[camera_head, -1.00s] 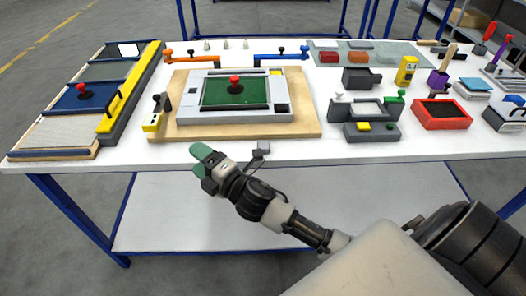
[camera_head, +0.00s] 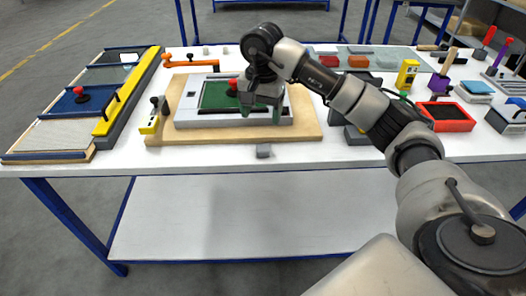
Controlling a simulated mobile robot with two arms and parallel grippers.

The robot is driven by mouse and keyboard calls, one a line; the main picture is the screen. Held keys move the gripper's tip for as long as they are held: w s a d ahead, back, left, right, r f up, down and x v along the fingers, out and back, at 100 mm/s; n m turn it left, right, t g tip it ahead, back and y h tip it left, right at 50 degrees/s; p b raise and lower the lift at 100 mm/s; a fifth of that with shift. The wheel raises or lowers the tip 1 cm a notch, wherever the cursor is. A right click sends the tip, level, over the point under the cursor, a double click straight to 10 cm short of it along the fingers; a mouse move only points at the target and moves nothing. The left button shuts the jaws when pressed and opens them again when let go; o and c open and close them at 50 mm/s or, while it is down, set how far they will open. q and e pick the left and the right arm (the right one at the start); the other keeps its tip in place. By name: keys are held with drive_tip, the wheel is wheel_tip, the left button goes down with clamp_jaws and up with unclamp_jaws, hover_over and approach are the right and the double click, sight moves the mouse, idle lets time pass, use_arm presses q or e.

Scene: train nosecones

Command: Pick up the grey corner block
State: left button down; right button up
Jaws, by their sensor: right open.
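A small grey block (camera_head: 263,151), which looks like the grey corner block, lies on the white table near its front edge, just in front of the wooden board. My right gripper (camera_head: 262,112) is open and empty, with its fingers pointing down. In the picture it sits above the block, over the right front part of the framed fixture (camera_head: 190,116), and it appears apart from the block. My right arm hides the right side of the fixture and some parts behind it. My left gripper is not in view.
The fixture, with a green panel (camera_head: 215,97) and red knob (camera_head: 232,85), rests on the wooden board (camera_head: 165,135). A yellow-edged rack (camera_head: 128,92) stands left. A red bin (camera_head: 447,118) and several tools stand right. The front table strip is mostly clear.

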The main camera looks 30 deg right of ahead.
hover_over(263, 148)
drive_tip(key=f, duration=0.4)
drive_tip(key=shift+w+d+f, duration=0.2)
drive_tip(key=shift+w+f, duration=0.1)
drive_tip(key=shift+f, duration=0.1)
drive_tip(key=f, duration=0.3)
drive_tip(key=f+p, duration=0.1)
drive_tip(key=f, duration=0.1)
drive_tip(key=shift+s+a+f, duration=0.15)
drive_tip(key=shift+s+f, duration=0.1)
drive_tip(key=shift+f, duration=0.05)
drive_tip(key=c, duration=0.9)
